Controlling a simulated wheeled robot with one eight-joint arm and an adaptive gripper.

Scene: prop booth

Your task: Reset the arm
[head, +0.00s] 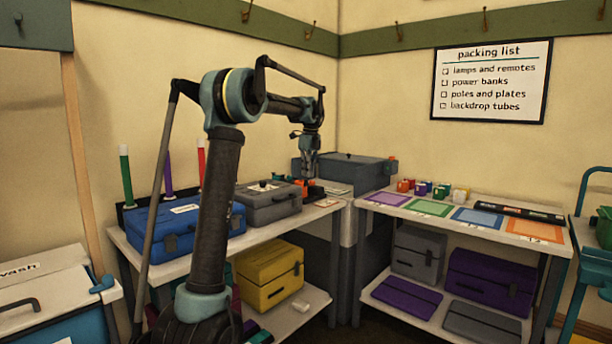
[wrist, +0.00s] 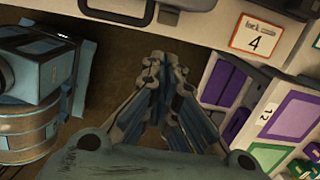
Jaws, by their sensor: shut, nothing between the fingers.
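My arm rises from the lower middle of the head view, bends at the elbow and reaches toward the back corner. My gripper (head: 309,170) hangs downward in front of the far wall, near the right end of the left bench (head: 180,262). In the wrist view my gripper (wrist: 166,62) has its fingers together with nothing between them. Below the fingertips the wrist view shows a dark brown floor and a pale bench edge.
A blue case (head: 185,228) and a grey case (head: 268,202) stand on the left bench. The right bench (head: 375,197) holds small coloured cups and coloured mats (head: 476,217). A card marked 4 (wrist: 256,36) lies near the fingertips in the wrist view.

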